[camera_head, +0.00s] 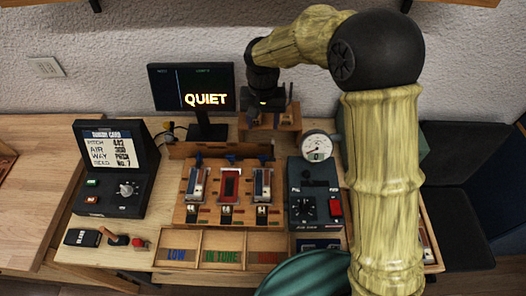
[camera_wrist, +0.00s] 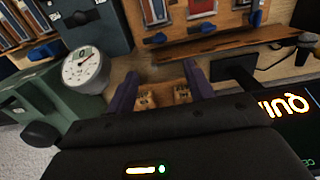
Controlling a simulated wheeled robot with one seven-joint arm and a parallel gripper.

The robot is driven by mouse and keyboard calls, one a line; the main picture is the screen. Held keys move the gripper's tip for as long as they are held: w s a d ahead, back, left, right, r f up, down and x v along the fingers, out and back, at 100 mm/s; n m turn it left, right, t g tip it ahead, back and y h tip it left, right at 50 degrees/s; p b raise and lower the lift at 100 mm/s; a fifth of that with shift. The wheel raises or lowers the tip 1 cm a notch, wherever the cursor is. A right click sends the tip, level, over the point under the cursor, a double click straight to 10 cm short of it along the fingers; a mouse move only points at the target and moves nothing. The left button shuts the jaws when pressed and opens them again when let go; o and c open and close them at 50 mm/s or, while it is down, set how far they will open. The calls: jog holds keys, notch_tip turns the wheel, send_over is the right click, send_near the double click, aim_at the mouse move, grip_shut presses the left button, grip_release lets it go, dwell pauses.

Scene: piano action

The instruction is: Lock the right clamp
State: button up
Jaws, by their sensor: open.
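The piano action (camera_head: 218,214) stands on the bench with three upright units in a row. Three small blue clamps sit along its back edge; the right clamp (camera_head: 263,159) is nearest the dial gauge. In the wrist view, turned around, the right clamp (camera_wrist: 154,39) is the leftmost of the three. Whether its lever is locked is too small to tell. My gripper (camera_head: 270,112) is above the back of the bench, behind the action and apart from the clamp. In the wrist view my gripper (camera_wrist: 160,82) has its two purple fingers spread, with nothing held between them.
A wooden stand (camera_head: 286,121) with small pale blocks (camera_wrist: 145,99) lies beneath my gripper. The dial gauge (camera_head: 317,147) is at the right, the QUIET monitor (camera_head: 195,88) at the left. A wooden rail (camera_head: 205,150) runs behind the action. Labelled trays (camera_head: 222,236) lie in front.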

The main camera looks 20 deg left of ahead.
notch_tip(320, 180, down, 15)
jog(key=p, duration=0.2)
jog(key=shift+r+p, duration=0.1)
jog(key=shift+p, duration=0.2)
jog(key=c, duration=1)
